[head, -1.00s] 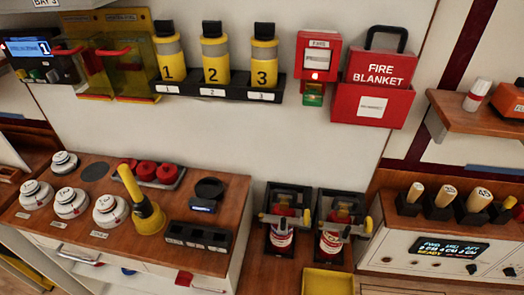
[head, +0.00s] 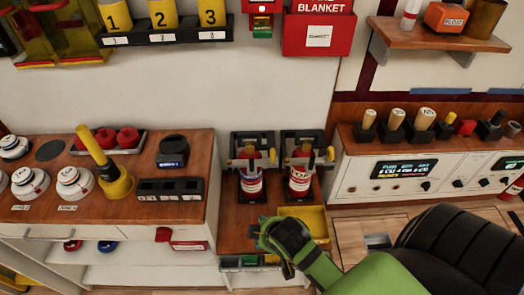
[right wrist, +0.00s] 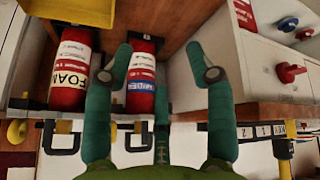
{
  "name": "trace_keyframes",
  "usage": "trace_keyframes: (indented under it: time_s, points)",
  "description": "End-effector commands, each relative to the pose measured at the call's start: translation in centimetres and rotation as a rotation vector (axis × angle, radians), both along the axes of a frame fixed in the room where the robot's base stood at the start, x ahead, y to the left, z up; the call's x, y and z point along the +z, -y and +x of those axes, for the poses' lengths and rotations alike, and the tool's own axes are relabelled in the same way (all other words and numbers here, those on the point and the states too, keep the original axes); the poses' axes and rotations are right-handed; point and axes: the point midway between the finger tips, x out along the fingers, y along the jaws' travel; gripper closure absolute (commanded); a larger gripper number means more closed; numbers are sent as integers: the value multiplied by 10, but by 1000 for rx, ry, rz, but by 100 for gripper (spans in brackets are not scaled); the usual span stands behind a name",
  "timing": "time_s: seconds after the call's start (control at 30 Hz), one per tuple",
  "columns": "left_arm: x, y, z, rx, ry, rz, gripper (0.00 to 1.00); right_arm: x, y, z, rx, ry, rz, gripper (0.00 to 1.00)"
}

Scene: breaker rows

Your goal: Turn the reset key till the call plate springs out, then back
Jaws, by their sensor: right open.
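The red call point (head: 262,6) is on the wall at the top edge of the head view, mostly cut off. A small light shows on it. A green part (head: 262,30) hangs at its underside; I cannot tell whether this is the reset key. The call plate is outside the frame. My right gripper (head: 272,232) is low in the head view, well below the call point, near the yellow tray. My left gripper is not in view.
Two red extinguishers (head: 250,185) (head: 299,180) stand in black brackets behind my right gripper; they fill much of the right wrist view. A yellow tray (head: 312,218) lies beside the gripper. The fire blanket box (head: 318,35) hangs right of the call point. The wall below is clear.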

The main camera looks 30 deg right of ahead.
Motion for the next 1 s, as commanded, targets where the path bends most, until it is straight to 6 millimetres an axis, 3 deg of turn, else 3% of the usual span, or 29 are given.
trace_keyframes:
  time_s: [0.03, 0.1, 0.3, 0.5, 0.6, 0.73, 1.0]
  points:
    - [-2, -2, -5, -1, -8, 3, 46, 34, 9, 24, 35, 83, -62, 44]
    - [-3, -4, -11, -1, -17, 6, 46, 78, 22, 54, 87, 186, -169, 44]
    - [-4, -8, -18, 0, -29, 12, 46, 210, 60, 126, 193, 457, -561, 44]
    - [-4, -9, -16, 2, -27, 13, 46, 336, 90, 162, 210, 616, -982, 44]
    - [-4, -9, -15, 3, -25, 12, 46, 379, 99, 167, 198, 645, -1134, 44]
    - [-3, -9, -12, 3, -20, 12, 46, 409, 104, 168, 184, 654, -1244, 44]
    - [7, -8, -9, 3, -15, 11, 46, 421, 119, 189, 181, 650, -1270, 44]
